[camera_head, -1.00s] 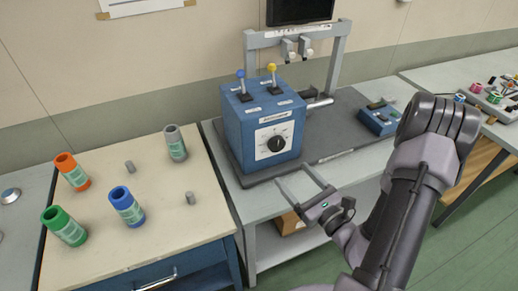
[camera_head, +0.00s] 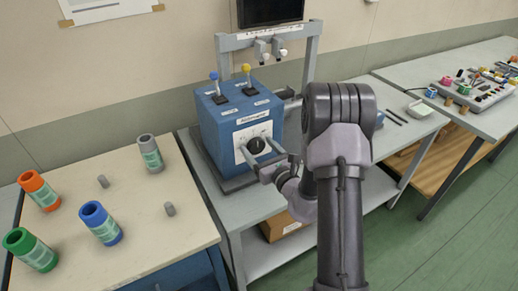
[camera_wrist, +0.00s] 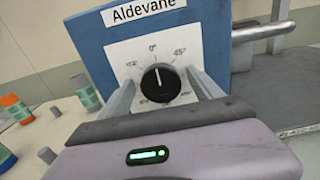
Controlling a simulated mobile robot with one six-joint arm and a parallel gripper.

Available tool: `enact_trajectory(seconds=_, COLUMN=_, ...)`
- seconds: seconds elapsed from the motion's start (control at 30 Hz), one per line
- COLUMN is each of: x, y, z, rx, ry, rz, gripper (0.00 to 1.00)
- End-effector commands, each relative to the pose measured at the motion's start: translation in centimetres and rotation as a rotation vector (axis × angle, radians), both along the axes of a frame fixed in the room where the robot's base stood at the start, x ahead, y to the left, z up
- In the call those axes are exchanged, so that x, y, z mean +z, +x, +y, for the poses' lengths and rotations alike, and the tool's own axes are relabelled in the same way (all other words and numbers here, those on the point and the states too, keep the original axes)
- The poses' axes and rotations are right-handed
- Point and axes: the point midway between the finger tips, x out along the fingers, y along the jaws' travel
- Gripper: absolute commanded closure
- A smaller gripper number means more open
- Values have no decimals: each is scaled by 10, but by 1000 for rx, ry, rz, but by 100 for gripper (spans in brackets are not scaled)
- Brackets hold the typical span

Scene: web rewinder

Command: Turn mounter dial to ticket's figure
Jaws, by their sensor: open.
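The black round dial (camera_head: 256,146) sits on a white scale plate on the front of the blue mounter box (camera_head: 215,135), labelled "Aldevane" in the wrist view. In the wrist view the dial (camera_wrist: 161,83) has a white pointer line directed up, near the 0° mark. Degree marks surround it; 45° reads at upper right, and the lower ones are too small to read surely. My gripper (camera_head: 259,157) is open in front of the box. In the wrist view its fingers (camera_wrist: 160,86) stand either side of the dial, with gaps visible. I cannot identify a ticket with a readable figure.
Blue and yellow levers (camera_head: 247,75) top the box. A grey frame with a dark screen (camera_head: 270,12) stands behind. A paper (camera_head: 100,8) hangs on the wall, unreadable. A cluttered bench is at right.

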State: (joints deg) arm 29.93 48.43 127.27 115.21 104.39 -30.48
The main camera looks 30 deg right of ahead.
Motion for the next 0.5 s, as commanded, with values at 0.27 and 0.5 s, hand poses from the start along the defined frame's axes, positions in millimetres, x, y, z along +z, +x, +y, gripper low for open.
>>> enact_trajectory(seconds=0.27, x=0, y=1, z=0, rx=0, ry=0, rz=0, gripper=27)
enact_trajectory(seconds=0.5, x=0, y=1, z=0, rx=0, ry=-1, rz=0, gripper=74)
